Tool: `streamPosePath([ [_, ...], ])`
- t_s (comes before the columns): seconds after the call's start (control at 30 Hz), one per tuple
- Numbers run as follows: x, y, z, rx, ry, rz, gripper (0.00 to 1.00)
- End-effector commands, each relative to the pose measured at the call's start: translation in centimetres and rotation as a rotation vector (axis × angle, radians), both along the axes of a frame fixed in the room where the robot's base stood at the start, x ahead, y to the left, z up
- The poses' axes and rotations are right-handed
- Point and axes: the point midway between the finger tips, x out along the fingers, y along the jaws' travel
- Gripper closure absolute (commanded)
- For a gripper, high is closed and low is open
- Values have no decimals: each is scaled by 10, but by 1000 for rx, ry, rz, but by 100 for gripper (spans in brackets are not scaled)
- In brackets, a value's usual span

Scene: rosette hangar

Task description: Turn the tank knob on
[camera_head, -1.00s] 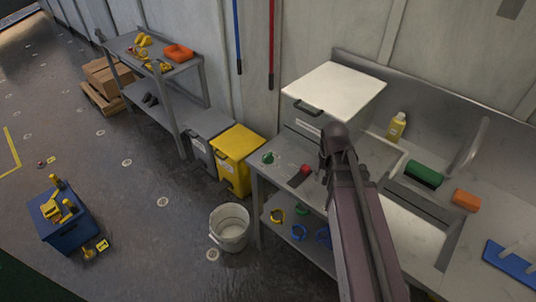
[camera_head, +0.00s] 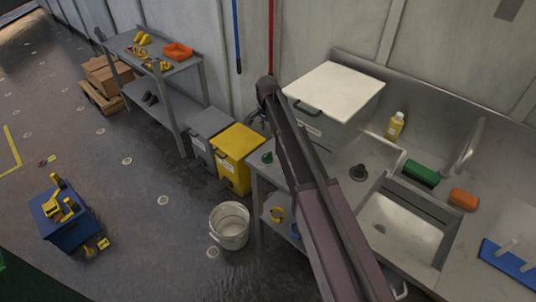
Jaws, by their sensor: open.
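The white tank (camera_head: 335,90) stands on the back of the steel bench, with a dark handle and a pale label on its front. No knob can be made out on it; my arm covers part of its front and the bench below. My gripper (camera_head: 257,117) shows only as a small dark shape behind my arm's upper end, left of the tank and above the yellow bin. It is open and appears empty; its fingers are hard to make out.
The steel bench holds a sink (camera_head: 400,230), a yellow bottle (camera_head: 395,126), a green brush (camera_head: 421,173), an orange sponge (camera_head: 463,199) and a dark plug (camera_head: 358,172). A yellow bin (camera_head: 236,150), grey bin (camera_head: 203,130) and white bucket (camera_head: 230,228) stand left.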

Motion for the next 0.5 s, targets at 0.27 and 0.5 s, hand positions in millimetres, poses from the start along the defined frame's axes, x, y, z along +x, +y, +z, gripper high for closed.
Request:
streamPosePath([
  [0.27,0,0,-2,0,0,2,46],
  [0.5,0,0,-13,0,0,3,46],
])
